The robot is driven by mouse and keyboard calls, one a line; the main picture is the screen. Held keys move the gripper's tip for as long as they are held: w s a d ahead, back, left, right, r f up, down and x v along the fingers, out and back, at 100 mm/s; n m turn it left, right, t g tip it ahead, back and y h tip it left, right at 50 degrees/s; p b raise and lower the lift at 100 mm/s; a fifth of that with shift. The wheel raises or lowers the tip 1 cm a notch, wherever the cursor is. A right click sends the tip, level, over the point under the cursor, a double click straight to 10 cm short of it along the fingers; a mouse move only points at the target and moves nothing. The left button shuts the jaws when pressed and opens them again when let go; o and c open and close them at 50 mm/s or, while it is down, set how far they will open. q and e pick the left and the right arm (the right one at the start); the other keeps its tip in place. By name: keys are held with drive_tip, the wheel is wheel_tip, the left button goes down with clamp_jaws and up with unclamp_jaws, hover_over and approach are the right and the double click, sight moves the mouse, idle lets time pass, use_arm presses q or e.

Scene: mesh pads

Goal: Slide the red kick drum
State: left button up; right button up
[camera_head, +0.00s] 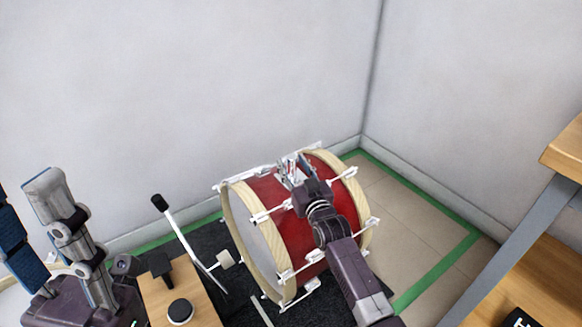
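The red kick drum (283,237) lies on its side, with pale wooden hoops, white lugs and a grey head facing left. It sits partly on a dark mat (213,291), near the wall corner. My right arm reaches across the drum from the lower right. My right gripper (292,168) is at the top of the shell, over its far upper side. Its fingers are small and overlap the drum's hardware, so whether they are open or touching is unclear. My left arm is folded at the left edge, and its gripper is not clearly visible.
A kick pedal beater (224,259) stands left of the drum, near a wooden block (181,293) with black parts. Green tape (439,268) outlines a bare tiled floor patch to the drum's right. A wooden shelf unit (541,262) stands at right. Grey walls close off the back.

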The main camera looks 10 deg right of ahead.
drive_tip(key=shift+w+a, duration=0.1)
drive_tip(key=shift+w, duration=0.6)
drive_tip(key=shift+r, duration=0.1)
clamp_jaws()
drive_tip(key=shift+a, duration=0.1)
